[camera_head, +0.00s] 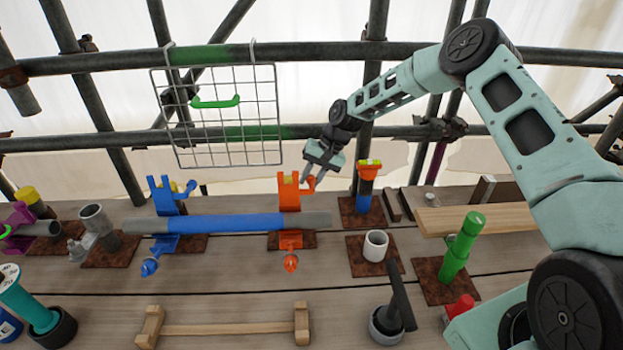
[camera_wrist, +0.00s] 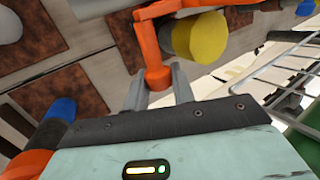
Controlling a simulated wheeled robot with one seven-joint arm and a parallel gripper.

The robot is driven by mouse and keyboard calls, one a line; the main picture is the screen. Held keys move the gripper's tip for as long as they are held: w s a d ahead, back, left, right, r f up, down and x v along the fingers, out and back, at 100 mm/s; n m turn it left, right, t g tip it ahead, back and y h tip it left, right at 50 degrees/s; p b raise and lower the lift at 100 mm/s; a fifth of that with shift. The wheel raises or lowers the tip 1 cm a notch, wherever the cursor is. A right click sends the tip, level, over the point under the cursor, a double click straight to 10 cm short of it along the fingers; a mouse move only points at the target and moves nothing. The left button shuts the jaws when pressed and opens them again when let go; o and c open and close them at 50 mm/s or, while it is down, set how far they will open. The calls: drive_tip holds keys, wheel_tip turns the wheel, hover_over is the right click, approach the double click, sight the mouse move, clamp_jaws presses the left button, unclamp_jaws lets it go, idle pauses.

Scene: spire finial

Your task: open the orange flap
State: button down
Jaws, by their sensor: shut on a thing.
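In the wrist view the orange flap (camera_wrist: 148,40) shows above my fingers beside a yellow round part. My gripper (camera_head: 310,177) is at the flap's right side, shut on the orange knob (camera_wrist: 158,77), which sits between the two fingertips. The lower orange part (camera_head: 291,240) hangs in front of the bar with its own orange knob (camera_head: 291,263). The fingers partly hide the held knob.
A similar blue clamp (camera_head: 163,195) stands to the left on the same bar (camera_head: 225,223). An orange-topped blue post (camera_head: 364,190) stands close right of my gripper. A white cup (camera_head: 375,246) stands in front right.

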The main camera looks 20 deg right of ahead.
drive_tip(key=shift+f, duration=0.1)
idle(0.3)
drive_tip(key=c, duration=1.2)
unclamp_jaws()
